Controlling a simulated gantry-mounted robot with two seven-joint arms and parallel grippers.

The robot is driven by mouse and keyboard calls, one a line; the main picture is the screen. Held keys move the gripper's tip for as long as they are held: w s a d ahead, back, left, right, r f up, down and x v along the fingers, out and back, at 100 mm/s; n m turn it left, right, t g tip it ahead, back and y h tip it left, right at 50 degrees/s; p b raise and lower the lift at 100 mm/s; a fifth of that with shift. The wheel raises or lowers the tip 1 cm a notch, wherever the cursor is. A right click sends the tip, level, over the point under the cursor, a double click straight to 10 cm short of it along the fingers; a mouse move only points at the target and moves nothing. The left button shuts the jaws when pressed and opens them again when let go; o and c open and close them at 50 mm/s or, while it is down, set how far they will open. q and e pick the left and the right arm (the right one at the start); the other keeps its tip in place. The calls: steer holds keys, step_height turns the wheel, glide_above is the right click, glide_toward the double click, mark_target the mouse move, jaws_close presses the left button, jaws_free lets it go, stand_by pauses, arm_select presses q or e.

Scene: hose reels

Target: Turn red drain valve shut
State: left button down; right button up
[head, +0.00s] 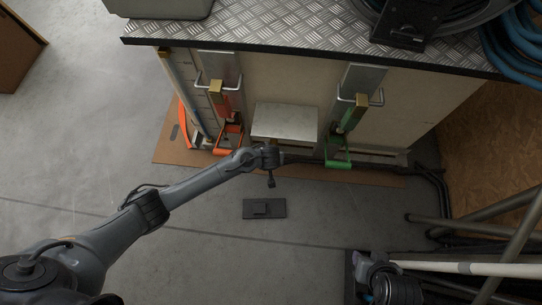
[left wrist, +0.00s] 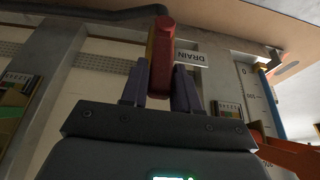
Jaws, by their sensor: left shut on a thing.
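In the left wrist view the red drain valve handle (left wrist: 161,50) stands between the two fingers of my left gripper (left wrist: 159,92). The gripper is shut on it. The handle has a rounded end and a yellowish side face. A white label (left wrist: 190,57) reading DRAIN, upside down here, lies beside it. In the head view my left arm reaches to the front of the cabinet, below a pale box (head: 284,122). The valve and left fingertips are hidden there. My right gripper (head: 361,260) is at the lower right, away from the cabinet; its fingers are too unclear to judge.
An orange lever (head: 229,137) is left of my left wrist, and a green lever (head: 338,153) is to its right. A dark plate (head: 264,208) lies on the floor. Grey pipes (head: 480,220) and a blue hose (head: 520,50) are at right.

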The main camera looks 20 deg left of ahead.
arm_select(q)
steer(key=shift+d, duration=0.1)
steer(key=shift+w+d+y+p, duration=0.1)
steer(key=shift+d+y+p, duration=0.2)
steer(key=shift+y, duration=0.2)
steer(key=shift+w+d+f+m+g+y+b, duration=0.25)
steer(key=shift+d+y, duration=0.45)
steer(key=shift+y, duration=0.25)
steer(key=shift+w+d+f+m+g+y+b, duration=0.1)
steer(key=shift+d+f+m+g+y+b, duration=0.15)
steer(key=shift+d+y, duration=0.55)
steer(key=shift+w+d+f+m+g+y+b, duration=0.1)
steer(key=shift+w+d+f+m+g+y, duration=0.15)
steer(key=shift+d+y, duration=0.55)
steer(key=shift+a+f+y, duration=0.1)
steer(key=shift+a+y, duration=0.1)
steer(key=shift+y, duration=0.05)
steer(key=c, duration=0.9)
jaws_free()
